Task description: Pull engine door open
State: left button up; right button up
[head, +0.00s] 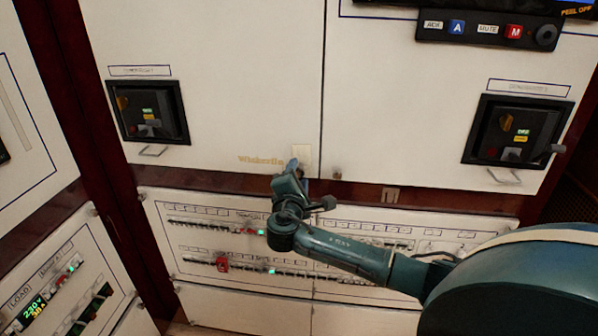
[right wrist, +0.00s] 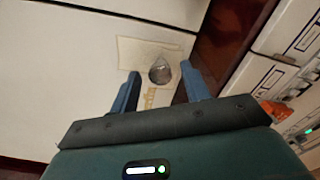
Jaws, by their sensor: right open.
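A large white cabinet door (head: 225,80), probably the engine door, fills the upper left middle of the head view. It looks shut, level with the white panel right of the seam. Gold lettering (head: 261,160) and a pale plate (head: 301,154) are near its lower right corner. In the right wrist view a round metallic knob or latch (right wrist: 160,71) sits on the pale plate (right wrist: 132,52). My right gripper (head: 296,169) is at this corner, open, its blue fingers (right wrist: 161,76) on either side of the knob. Contact cannot be told. My left gripper is out of view.
Breaker rows (head: 235,228) with red and green parts lie just below the door. Dark framed switches are at left (head: 147,112) and right (head: 517,131). A dark wood strip (head: 230,182) runs under the door. A button panel (head: 488,31) is at top right.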

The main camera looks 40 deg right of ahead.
jog(key=shift+x, duration=1.05)
grip_shut()
dwell(0.7)
